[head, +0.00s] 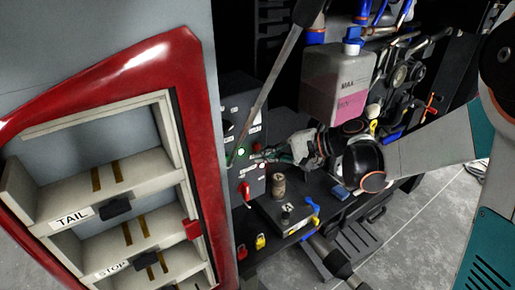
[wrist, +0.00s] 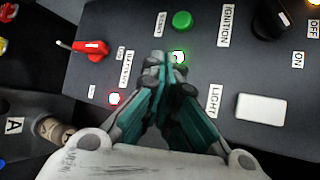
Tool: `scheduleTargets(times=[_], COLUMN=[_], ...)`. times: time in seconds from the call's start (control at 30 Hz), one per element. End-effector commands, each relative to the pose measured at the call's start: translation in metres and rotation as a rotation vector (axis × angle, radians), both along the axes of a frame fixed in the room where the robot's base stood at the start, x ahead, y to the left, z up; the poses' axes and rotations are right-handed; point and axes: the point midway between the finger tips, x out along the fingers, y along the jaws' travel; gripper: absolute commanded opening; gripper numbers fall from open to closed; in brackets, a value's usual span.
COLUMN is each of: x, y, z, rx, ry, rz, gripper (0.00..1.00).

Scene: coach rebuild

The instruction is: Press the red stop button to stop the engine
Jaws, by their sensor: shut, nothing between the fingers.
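The dark control panel (head: 236,105) stands beside the red-framed cabinet. A small red round part (head: 257,146), which may be the stop button, shows on it close above my fingertips in the head view. My gripper (head: 264,160) is shut and empty, pointing left at the panel. In the wrist view my gripper (wrist: 165,60) has its fingertips just below a lit green lamp (wrist: 179,57) and a green button (wrist: 181,20). No red stop button is clear there; my fingers hide the panel's middle. I cannot tell whether the fingertips touch the panel.
The panel also has a red switch (wrist: 90,47), a glowing red lamp (wrist: 114,98), a black knob (wrist: 270,18) and a white rocker (wrist: 260,109). A pink-filled jug (head: 338,80) stands behind my arm. A brown cylinder (head: 278,184) stands below my gripper.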

Motion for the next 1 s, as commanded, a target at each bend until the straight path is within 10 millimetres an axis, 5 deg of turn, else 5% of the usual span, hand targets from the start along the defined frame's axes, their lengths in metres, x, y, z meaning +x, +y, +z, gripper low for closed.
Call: scheduleTargets(times=[1.0], x=[0.0058], y=[0.0042], z=[-0.0003], rx=[0.000], ry=[0.000], rz=[0.001], gripper=[0.00])
